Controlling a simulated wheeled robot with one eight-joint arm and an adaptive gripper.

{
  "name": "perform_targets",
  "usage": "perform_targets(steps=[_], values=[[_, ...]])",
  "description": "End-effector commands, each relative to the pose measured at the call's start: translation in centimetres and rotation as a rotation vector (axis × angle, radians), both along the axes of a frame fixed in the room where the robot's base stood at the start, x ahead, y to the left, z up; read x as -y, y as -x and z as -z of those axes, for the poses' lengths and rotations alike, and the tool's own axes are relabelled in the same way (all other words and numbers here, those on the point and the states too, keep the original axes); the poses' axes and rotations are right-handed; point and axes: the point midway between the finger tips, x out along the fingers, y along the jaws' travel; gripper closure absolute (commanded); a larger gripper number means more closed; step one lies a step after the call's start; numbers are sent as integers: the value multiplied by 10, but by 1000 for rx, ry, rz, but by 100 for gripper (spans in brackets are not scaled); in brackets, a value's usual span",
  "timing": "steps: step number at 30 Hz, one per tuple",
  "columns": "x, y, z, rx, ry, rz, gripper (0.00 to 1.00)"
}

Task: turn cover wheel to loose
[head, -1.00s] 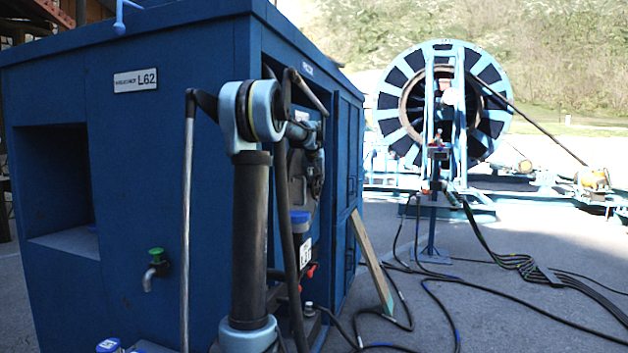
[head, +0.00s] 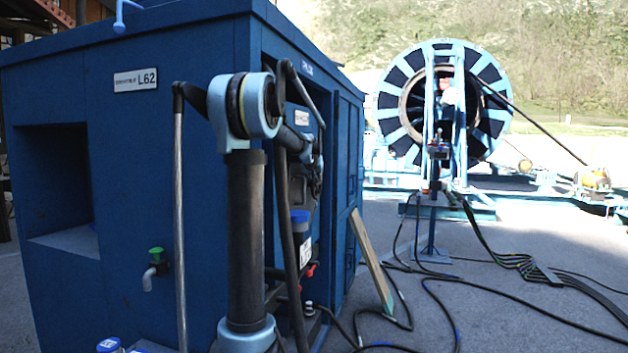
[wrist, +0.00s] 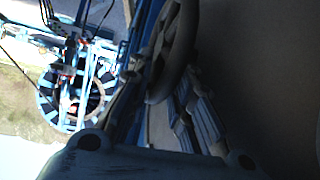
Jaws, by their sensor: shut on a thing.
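The cover wheel (wrist: 176,48) is a dark spoked wheel, seen steeply from the side in the upper middle of the wrist view. My gripper (wrist: 166,91) reaches up from the bottom of that view, with its jointed grey fingers at the wheel's lower rim. It is shut on the rim. The exact contact is dim and partly hidden. In the head view, my arm stands in front of the blue cabinet (head: 150,200) and covers most of the wheel and the gripper at the cabinet's right side.
A large blue cable reel (head: 487,75) stands at the back right. Black cables (head: 490,290) run over the ground. A wooden plank (head: 371,262) leans on the cabinet. A green-handled tap (head: 156,262) sticks out of its front.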

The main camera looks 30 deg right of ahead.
Motion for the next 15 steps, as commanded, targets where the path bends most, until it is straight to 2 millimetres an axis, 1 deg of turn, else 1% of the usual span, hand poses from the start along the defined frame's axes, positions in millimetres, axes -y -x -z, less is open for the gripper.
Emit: perform_targets(steps=[4,13,14,15], values=[[-3,1,1,29,36,-3,100],[-4,1,1,33,40,-3,100],[-4,1,1,33,40,-3,79],[-4,1,1,33,40,-3,70]])
